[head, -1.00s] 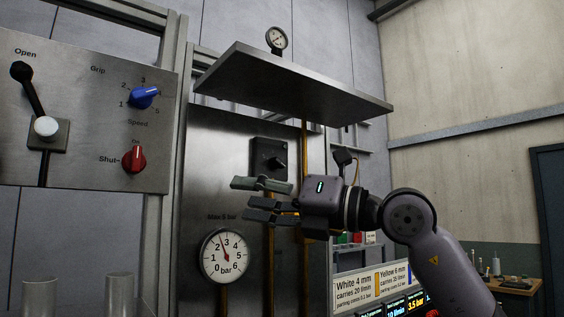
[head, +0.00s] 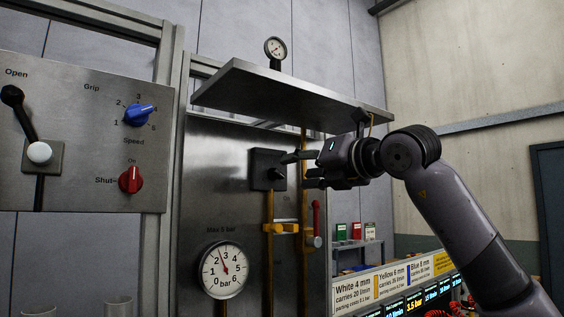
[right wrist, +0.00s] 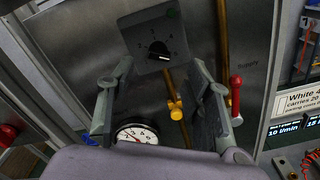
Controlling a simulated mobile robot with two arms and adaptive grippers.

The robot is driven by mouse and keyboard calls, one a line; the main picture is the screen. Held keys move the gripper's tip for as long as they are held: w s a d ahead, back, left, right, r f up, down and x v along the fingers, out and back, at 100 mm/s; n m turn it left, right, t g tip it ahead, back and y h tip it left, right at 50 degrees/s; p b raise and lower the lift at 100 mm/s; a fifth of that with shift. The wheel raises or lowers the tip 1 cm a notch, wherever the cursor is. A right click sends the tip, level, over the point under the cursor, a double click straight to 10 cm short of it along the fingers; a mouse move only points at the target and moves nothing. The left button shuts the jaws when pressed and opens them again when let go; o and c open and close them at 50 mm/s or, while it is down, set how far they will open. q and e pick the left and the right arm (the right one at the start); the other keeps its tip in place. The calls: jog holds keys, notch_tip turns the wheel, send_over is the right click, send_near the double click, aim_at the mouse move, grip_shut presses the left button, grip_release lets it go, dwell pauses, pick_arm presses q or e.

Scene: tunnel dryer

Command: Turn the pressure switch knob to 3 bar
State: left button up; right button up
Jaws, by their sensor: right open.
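The pressure switch is a dark square box (head: 260,169) on the steel panel, with a black knob (head: 277,174) on its front. I see no contact. My left gripper is not in view.
A pressure gauge (head: 223,270) below reads between 2 and 3 bar. A steel shelf (head: 290,92) juts out above the gripper. Yellow pipes with a fitting (head: 280,228) and a red-handled valve (head: 316,218) lie below. A blue knob (head: 140,115) and red knob (head: 130,179) are left.

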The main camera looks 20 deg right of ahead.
aim_at(276, 174)
jog(key=p+x, duration=0.2)
jog(key=x, duration=0.5)
jog(key=shift+p, duration=0.3)
jog(key=shift+f, duration=0.1)
jog(key=shift+c, duration=0.5)
grip_shut()
